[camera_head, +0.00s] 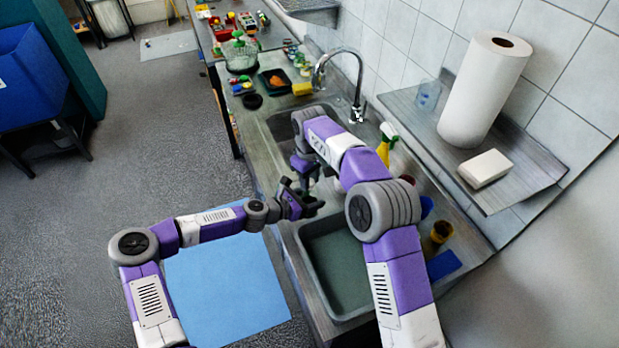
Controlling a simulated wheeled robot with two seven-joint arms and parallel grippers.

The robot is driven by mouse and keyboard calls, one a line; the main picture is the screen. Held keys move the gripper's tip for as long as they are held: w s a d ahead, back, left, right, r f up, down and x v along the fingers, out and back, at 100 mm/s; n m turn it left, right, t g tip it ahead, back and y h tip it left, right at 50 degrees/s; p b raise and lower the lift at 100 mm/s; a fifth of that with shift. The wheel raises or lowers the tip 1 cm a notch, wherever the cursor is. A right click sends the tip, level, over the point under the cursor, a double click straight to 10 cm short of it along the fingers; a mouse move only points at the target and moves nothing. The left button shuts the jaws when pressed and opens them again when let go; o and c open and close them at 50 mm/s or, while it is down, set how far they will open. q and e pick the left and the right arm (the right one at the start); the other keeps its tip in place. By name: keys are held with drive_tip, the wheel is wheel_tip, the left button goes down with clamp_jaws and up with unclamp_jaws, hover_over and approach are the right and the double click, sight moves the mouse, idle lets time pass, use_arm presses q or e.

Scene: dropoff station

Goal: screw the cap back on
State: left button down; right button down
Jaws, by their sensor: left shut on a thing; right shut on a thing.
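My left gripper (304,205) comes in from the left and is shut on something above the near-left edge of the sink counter. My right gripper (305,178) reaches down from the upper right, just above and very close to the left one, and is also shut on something. The held things are small, dark and mostly hidden between the fingers. I cannot make out which is the cap or what it belongs to, nor whether the two held parts touch.
A grey sink basin (338,268) lies below the grippers, with a faucet (357,85) behind. A yellow spray bottle (385,145), brown jar (440,232) and blue sponge (443,265) stand along the right. A paper roll (484,90) is on the shelf (525,180).

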drive_tip(key=c, duration=0.7)
unclamp_jaws()
drive_tip(key=shift+c, duration=0.2)
drive_tip(key=shift+r, duration=0.15)
wheel_tip(320, 180, up, 12)
use_arm(q)
drive_tip(key=shift+c, duration=0.7)
unclamp_jaws()
drive_tip(key=shift+a, duration=0.1)
drive_tip(key=v, duration=0.7)
use_arm(e)
drive_tip(key=shift+f, duration=0.25)
